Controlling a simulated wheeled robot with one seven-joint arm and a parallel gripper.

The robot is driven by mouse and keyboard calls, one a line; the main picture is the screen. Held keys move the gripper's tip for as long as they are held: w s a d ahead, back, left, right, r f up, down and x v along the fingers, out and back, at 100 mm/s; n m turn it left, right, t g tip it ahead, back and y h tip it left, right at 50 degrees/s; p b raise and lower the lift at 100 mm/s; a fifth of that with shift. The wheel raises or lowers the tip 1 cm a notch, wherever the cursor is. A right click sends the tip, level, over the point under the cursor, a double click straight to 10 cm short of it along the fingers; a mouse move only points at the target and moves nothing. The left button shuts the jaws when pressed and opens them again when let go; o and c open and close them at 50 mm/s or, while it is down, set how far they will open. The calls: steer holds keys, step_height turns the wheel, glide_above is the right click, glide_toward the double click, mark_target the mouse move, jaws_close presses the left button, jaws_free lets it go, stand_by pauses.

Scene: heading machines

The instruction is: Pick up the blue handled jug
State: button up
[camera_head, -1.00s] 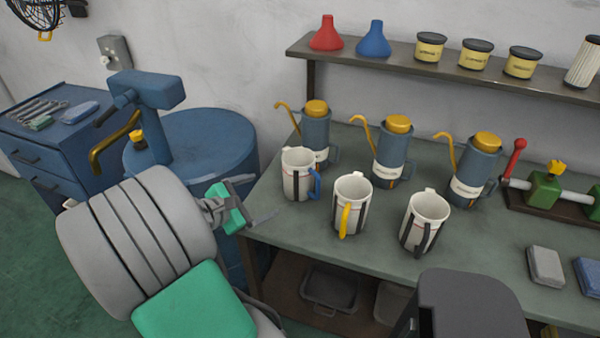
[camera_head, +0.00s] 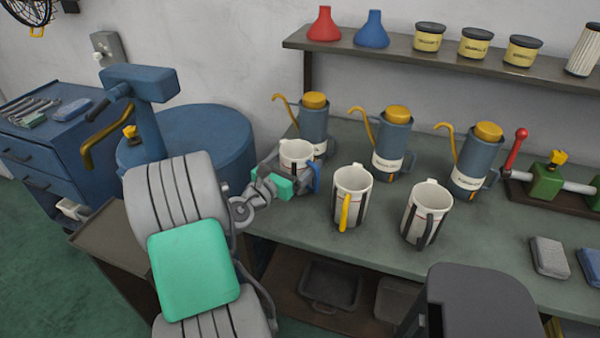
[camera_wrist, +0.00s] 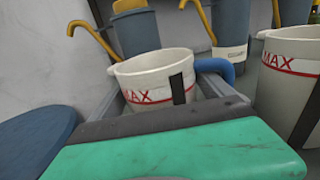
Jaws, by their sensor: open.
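The blue handled jug (camera_head: 297,154) is a white jug standing upright at the left of the row on the bench. Its blue handle (camera_head: 316,178) faces right. My gripper (camera_head: 287,170) is open, with its fingers reaching either side of this jug. In the wrist view the jug (camera_wrist: 155,80) stands just beyond the green gripper body, with a red MAX line and a dark stripe. Its blue handle (camera_wrist: 216,68) shows at its right, by the right finger. The lower part of the jug is hidden by my gripper. Whether the fingers touch it I cannot tell.
A yellow handled jug (camera_head: 351,195) and a black handled jug (camera_head: 427,213) stand to the right. Several blue-grey oil cans (camera_head: 393,150) stand behind the jugs. A blue drum (camera_head: 190,145) is at the left. A shelf (camera_head: 400,55) runs above the bench (camera_head: 375,245).

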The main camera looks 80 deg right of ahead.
steer(key=shift+c, duration=0.5)
steer(key=c, duration=1.1)
steer(key=shift+c, duration=0.4)
steer(key=shift+r, duration=0.1)
